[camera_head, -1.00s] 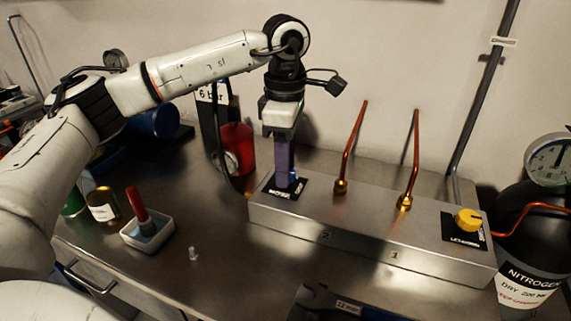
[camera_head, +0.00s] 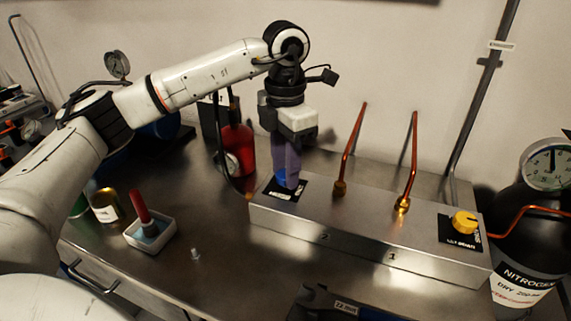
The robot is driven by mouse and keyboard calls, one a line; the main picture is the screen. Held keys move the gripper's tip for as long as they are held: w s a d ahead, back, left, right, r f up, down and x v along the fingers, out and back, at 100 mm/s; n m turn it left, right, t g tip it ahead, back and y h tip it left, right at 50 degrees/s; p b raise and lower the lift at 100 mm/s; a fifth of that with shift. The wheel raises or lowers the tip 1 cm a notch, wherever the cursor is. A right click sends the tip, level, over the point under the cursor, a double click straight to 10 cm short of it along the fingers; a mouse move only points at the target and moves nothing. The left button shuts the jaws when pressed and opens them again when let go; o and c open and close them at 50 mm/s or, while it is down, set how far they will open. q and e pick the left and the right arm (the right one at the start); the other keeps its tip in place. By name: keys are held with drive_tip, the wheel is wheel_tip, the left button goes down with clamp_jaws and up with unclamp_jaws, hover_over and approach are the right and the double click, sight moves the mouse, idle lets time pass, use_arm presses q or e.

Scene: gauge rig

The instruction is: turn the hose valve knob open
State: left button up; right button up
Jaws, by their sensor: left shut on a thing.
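A blue knob (camera_head: 281,177) sits at the left end of a long metal box (camera_head: 330,232), on a black label whose text I cannot read. My left gripper (camera_head: 287,184) points straight down over it, shut on the knob, and its fingers hide most of it. A yellow knob (camera_head: 464,222) sits on another black label at the box's right end. The hose (camera_head: 226,150), dark, hangs behind the gripper and runs down to the box's left end. My right gripper is not in view.
Two copper pipes (camera_head: 352,145) (camera_head: 410,160) rise from the box right of my gripper. A red container (camera_head: 238,150) stands close behind left. A white tray (camera_head: 151,234) and a small clear piece (camera_head: 195,254) are on the bench. A nitrogen cylinder (camera_head: 515,255) stands at right.

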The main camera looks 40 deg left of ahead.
use_arm(q)
drive_tip(key=n+p, duration=0.1)
drive_tip(key=n, duration=0.4)
drive_tip(key=shift+r+n, duration=0.1)
drive_tip(key=shift+n, duration=0.2)
drive_tip(key=shift+n+p, duration=0.35)
drive_tip(key=shift+n, duration=1.25)
drive_tip(key=o, duration=1.1)
drive_tip(key=shift+n, duration=0.3)
wheel_tip(320, 180, up, 10)
drive_tip(key=shift+r+p, duration=0.1)
drive_tip(key=shift+p, duration=0.3)
drive_tip(key=shift+s, duration=0.1)
